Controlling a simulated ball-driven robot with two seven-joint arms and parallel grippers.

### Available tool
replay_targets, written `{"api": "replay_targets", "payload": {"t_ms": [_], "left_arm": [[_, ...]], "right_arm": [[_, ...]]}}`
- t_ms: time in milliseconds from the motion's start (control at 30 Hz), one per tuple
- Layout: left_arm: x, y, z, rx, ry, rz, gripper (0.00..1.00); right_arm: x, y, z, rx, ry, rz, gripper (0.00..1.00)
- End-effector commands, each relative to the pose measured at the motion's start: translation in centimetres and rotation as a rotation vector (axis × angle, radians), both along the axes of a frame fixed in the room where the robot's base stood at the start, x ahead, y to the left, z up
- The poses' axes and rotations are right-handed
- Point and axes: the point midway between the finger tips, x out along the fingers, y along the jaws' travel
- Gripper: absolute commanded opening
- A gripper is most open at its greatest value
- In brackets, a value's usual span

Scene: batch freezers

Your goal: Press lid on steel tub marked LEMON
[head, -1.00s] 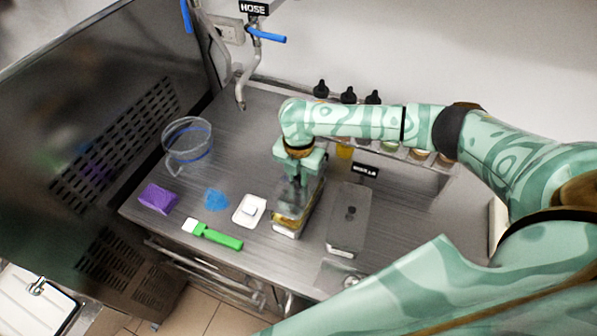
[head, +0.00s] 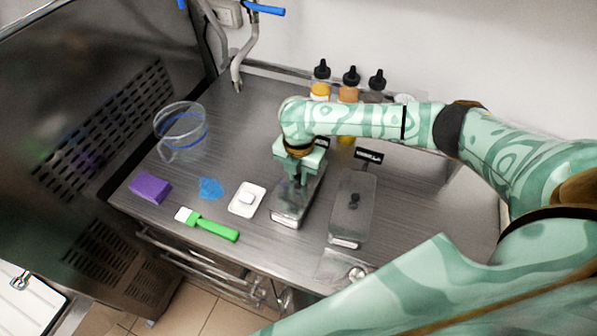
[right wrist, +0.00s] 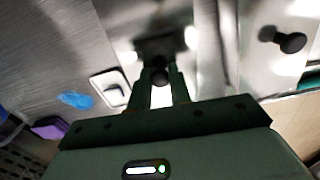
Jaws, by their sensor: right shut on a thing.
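A steel tub (head: 286,219) stands on the steel counter, and a lid (head: 293,203) with a dark knob lies across its top. I cannot read the tub's front marking. My right gripper (head: 298,182) points down over this tub. In the right wrist view, the fingers of my right gripper (right wrist: 160,88) are shut on the dark knob (right wrist: 160,75) of the lid. The lid looks level with the rim, but I cannot tell whether it is fully seated. A second tub (head: 346,240) with a closed, knobbed lid stands to the right. My left gripper is not in view.
A white dish (head: 247,199), blue cloth (head: 211,189), green-handled brush (head: 210,225), purple block (head: 150,187) and clear jug (head: 182,131) lie to the left. Bottles (head: 348,85) stand along the back wall. The counter's front edge is close to the tubs.

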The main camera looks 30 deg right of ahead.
Motion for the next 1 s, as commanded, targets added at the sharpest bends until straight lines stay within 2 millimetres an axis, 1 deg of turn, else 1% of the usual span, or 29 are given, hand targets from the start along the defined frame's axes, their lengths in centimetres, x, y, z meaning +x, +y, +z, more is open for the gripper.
{"api": "replay_targets", "payload": {"t_ms": [367,733,1000], "left_arm": [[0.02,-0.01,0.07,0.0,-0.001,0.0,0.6],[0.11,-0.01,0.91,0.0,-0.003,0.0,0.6],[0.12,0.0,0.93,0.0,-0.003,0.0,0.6]], "right_arm": [[-0.01,0.02,0.02,0.0,0.0,0.0,0.0],[-0.03,-0.01,0.09,0.0,0.001,0.0,0.0],[0.0,-0.04,-0.02,0.001,0.001,0.0,0.0]]}}
